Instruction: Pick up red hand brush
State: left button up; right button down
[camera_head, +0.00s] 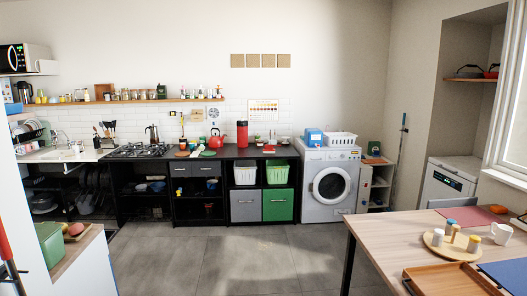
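I cannot make out a red hand brush for certain. A small reddish item (209,206) lies in the dark open shelf under the counter, too small to tell what it is. A tall red object (4,244) is cut off by the left edge of the picture, and its kind is unclear. A red kettle (217,140) and a red canister (242,135) stand on the black counter. Neither of my grippers is in view.
The gas hob (140,151) is on the back counter. A washing machine (329,188) stands right of the green drawer (277,204). A wooden table (375,238) with a tray (448,279) fills the lower right. The grey floor (230,260) in the middle is clear.

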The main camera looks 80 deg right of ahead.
aim_at(268, 148)
jog(key=z, duration=2.8)
